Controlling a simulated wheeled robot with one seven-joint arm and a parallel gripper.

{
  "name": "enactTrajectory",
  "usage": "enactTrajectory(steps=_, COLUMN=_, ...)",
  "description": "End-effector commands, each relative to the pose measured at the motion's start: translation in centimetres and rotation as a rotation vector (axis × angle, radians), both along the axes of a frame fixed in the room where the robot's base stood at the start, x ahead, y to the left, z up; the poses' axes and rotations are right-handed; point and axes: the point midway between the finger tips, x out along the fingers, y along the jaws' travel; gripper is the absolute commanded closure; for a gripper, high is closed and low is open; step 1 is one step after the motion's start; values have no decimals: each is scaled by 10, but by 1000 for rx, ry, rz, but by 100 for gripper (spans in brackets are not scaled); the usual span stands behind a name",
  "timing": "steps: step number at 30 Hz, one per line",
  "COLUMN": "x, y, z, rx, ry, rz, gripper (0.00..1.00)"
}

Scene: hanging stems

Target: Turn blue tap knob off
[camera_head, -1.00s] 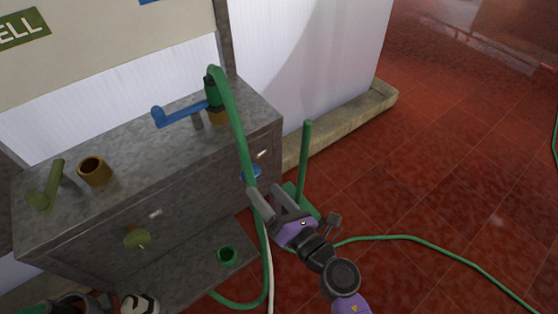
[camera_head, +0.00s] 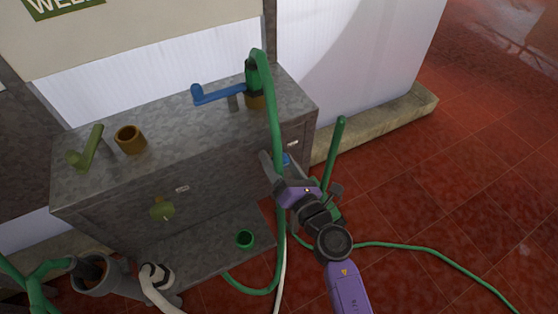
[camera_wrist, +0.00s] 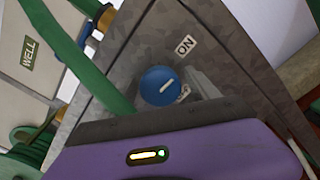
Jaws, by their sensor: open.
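The blue tap knob (camera_wrist: 160,87) is a round disc with a white pointer line on the front face of the grey metal cabinet. An "ON" label (camera_wrist: 185,45) is above and to its right in the wrist view, and the pointer slants up to the right. In the head view the blue knob (camera_head: 285,160) shows only as a small patch, mostly hidden by my gripper (camera_head: 278,162). My gripper is open in front of the knob. In the wrist view a grey finger lies just right of the knob; I cannot tell whether it touches.
A green hose (camera_head: 272,120) drops from the blue-handled tap (camera_head: 220,93) and passes close by my gripper. A green upright post (camera_head: 335,150) stands to the right. An olive knob (camera_head: 162,208) is on the cabinet's left front. Red tiled floor (camera_head: 440,200) is open at right.

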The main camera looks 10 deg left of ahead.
Motion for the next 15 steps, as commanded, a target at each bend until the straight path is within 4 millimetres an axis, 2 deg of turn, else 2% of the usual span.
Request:
enactTrajectory(steps=1, x=0, y=0, z=0, rx=0, ry=0, rz=0, gripper=31)
enactTrajectory(steps=10, x=0, y=0, z=0, rx=0, ry=0, rz=0, gripper=90)
enactTrajectory(steps=11, x=0, y=0, z=0, rx=0, ry=0, rz=0, gripper=93)
enactTrajectory(steps=15, x=0, y=0, z=0, rx=5, ry=3, rz=0, gripper=93)
